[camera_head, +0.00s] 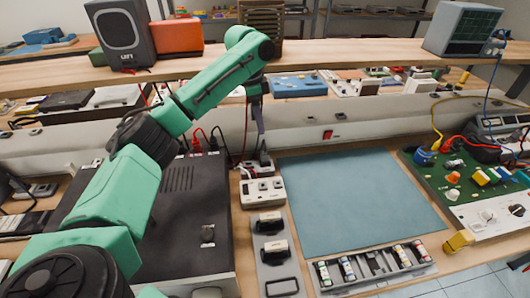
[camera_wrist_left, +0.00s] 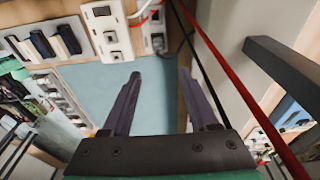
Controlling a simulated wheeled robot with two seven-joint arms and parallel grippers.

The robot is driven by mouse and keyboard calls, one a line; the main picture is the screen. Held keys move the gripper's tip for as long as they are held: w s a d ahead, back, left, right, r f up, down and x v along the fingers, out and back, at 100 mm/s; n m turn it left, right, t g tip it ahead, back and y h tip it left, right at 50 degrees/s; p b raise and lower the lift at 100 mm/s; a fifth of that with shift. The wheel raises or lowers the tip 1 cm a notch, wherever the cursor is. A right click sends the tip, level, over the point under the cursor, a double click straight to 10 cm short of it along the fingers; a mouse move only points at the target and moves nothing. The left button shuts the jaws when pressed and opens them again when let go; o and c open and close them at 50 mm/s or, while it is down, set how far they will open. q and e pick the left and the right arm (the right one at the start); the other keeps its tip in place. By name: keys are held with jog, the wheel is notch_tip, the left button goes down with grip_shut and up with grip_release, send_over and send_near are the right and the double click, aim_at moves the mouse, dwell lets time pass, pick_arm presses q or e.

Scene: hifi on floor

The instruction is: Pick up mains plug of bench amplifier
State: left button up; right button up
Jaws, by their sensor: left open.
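My left gripper (camera_head: 260,145) points down, open and empty, over the far end of the white socket strip (camera_head: 264,191). In the left wrist view its two dark fingers (camera_wrist_left: 160,76) are spread apart with nothing between them. The socket strip (camera_wrist_left: 106,32) lies beyond the left fingertip there. A dark plug-like piece with a cable shows at the strip's far end (camera_wrist_left: 153,18); I cannot tell surely whether it is the mains plug. The large black box (camera_head: 180,215), apparently the bench amplifier, stands left of the strip. My right gripper is not in view.
A blue mat (camera_head: 360,200) lies clear right of the strip. A tray of small parts (camera_head: 370,268) is in front of it and a green circuit board (camera_head: 470,180) to the right. A raised wooden shelf (camera_head: 350,52) runs behind. A red cable (camera_wrist_left: 240,85) passes near the right finger.

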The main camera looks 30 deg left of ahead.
pick_arm(q)
send_near(265, 154)
jog(key=shift+d+f+p, duration=0.15)
jog(key=shift+f+p, duration=0.2)
jog(key=f, duration=0.2)
jog(key=f+p, duration=0.1)
jog(key=f, duration=0.4)
jog(key=shift+w+d+f+p, duration=0.1)
jog(key=shift+w+d+p, duration=0.15)
jog(key=shift+w+p, duration=0.15)
jog(key=shift+f, duration=0.5)
jog(key=c, duration=0.4)
grip_shut()
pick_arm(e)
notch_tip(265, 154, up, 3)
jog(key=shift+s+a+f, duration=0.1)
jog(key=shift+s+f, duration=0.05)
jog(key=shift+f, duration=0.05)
